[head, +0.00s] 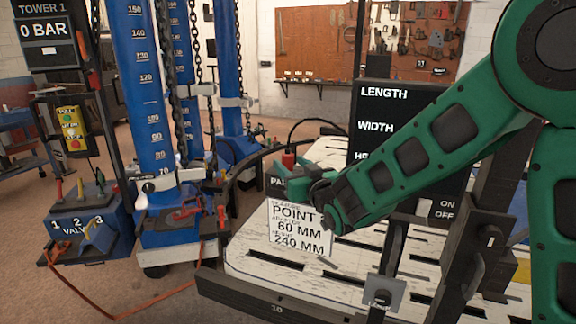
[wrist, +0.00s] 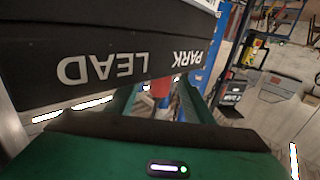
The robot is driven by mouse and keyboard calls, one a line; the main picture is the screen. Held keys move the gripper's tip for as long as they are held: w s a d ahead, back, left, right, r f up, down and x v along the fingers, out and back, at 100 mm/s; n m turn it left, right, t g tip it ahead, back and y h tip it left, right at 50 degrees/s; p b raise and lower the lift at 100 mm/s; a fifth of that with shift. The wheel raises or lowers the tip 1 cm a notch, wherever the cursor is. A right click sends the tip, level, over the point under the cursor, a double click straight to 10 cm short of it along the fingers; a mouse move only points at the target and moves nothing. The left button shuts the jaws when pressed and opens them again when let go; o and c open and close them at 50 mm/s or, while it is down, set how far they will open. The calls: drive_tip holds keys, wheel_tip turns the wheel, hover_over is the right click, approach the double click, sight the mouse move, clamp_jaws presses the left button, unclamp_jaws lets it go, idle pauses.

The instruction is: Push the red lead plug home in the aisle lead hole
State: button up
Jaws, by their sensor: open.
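A small red upright piece (head: 288,159), which looks like the red lead plug, shows just behind my gripper (head: 290,184) at the dark box marked PARK (head: 277,184). My gripper is open, with its green fingers close in front of that box; whether they touch it I cannot tell. In the wrist view the box, lettered PARK LEAD (wrist: 130,68) upside down, fills the upper left, above my spread fingers (wrist: 160,98). The red plug cannot be made out clearly there. I cannot pick out the aisle lead hole in either view.
A white card (head: 298,228) reading POINT 60 MM, 240 MM stands below my gripper on the slotted pale bench (head: 300,275). A black LENGTH and WIDTH board (head: 400,115) stands behind my arm. Blue towers with chains (head: 145,100) and a valve box (head: 80,225) stand left.

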drive_tip(key=shift+w+a, duration=0.1)
drive_tip(key=shift+w, duration=0.2)
drive_tip(key=shift+c, duration=0.6)
drive_tip(key=c, duration=1)
drive_tip(key=shift+r, duration=0.1)
drive_tip(key=shift+c, duration=0.2)
